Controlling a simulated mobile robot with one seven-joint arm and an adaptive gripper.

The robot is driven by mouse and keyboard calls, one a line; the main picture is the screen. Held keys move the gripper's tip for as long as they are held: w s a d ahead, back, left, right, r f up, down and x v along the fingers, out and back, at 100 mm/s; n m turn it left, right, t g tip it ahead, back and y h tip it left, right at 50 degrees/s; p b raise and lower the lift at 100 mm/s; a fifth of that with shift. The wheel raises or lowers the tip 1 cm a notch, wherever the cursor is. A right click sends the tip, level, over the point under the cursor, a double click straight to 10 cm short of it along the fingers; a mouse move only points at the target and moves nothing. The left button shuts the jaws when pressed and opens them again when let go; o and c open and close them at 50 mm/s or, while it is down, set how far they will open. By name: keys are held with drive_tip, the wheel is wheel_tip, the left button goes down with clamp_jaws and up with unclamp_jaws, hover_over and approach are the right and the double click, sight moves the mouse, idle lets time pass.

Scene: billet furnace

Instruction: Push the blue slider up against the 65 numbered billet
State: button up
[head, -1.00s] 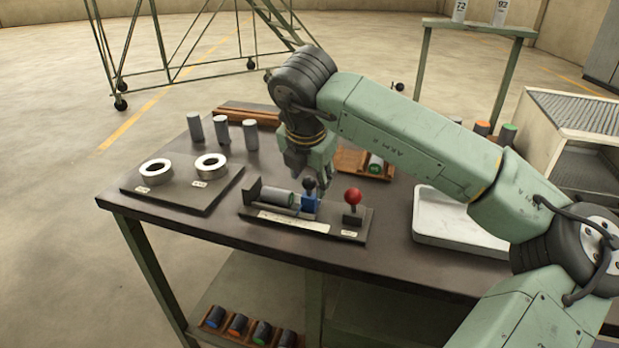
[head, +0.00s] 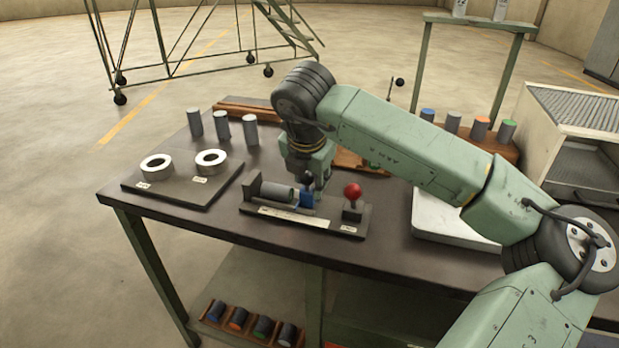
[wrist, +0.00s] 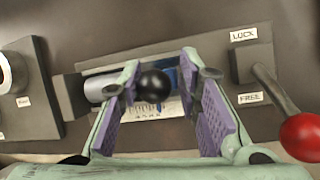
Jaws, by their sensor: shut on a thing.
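The blue slider (head: 306,199) stands on a grey fixture (head: 335,219) at the front of the table; its black knob (wrist: 153,85) shows in the wrist view. A grey billet (head: 276,193) lies on its side in the fixture, between the left end block and the slider. Its right end appears to meet the slider or lie very close. I cannot read its number. My gripper (wrist: 160,68) is down over the slider, its purple-padded fingers shut on the knob. The fingers partly hide the blue body in the wrist view.
A red-knobbed lever (head: 352,192) stands at the fixture's right end, beside LOCK and FREE labels. A plate with two rings (head: 180,185) is to the left, three upright grey billets (head: 222,127) behind. A white tray (head: 450,222) lies to the right.

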sight(289, 188)
clamp_jaws()
drive_tip(key=shift+r, duration=0.1)
drive_tip(key=a+b, duration=0.1)
drive_tip(key=a, duration=0.1)
drive_tip(key=w+a+b, duration=0.1)
drive_tip(key=shift+w+a, duration=0.15)
drive_tip(key=shift+a, duration=0.35)
drive_tip(key=shift+o, duration=2.1)
unclamp_jaws()
drive_tip(key=o, duration=0.3)
drive_tip(key=shift+a, duration=0.2)
